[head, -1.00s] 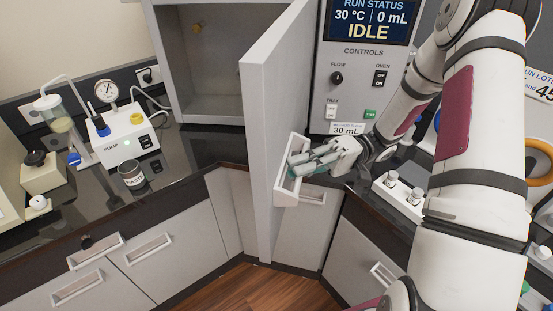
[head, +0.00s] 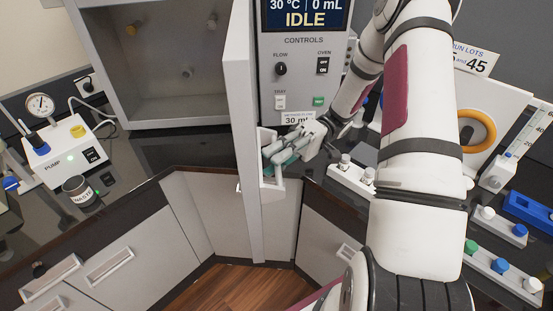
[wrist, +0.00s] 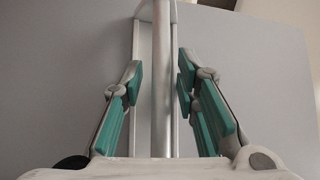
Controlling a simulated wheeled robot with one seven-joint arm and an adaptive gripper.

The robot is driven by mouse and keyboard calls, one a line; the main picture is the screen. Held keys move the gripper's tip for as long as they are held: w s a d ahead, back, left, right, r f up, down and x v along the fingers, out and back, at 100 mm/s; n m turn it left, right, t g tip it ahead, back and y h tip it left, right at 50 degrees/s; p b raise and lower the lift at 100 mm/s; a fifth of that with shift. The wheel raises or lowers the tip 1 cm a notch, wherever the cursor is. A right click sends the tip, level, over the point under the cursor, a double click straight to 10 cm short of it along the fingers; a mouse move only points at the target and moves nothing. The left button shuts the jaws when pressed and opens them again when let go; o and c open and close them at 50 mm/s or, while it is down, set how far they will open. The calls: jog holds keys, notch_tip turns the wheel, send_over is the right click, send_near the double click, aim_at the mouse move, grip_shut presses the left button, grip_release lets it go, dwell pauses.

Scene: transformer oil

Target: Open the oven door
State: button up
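The oven door (head: 240,120) is a tall grey panel standing well open, almost edge-on in the head view. The oven's grey interior (head: 170,60) shows to its left, with small knobs on the back wall. The door's pale frame-like handle (head: 268,165) is on its right face, and its bar (wrist: 161,80) runs upright in the wrist view. My gripper (head: 277,152) is at the handle. In the wrist view its teal-padded fingers (wrist: 160,85) stand on both sides of the bar, with visible gaps to it.
A control panel (head: 303,60) reading IDLE is right of the door. A pump (head: 68,150) and a waste cup (head: 78,190) stand on the left counter. Racks of capped bottles (head: 350,172) are on the right counter. Wooden floor (head: 235,288) is open below the door.

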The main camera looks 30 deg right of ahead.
jog(key=v, duration=1.2)
dwell(0.6)
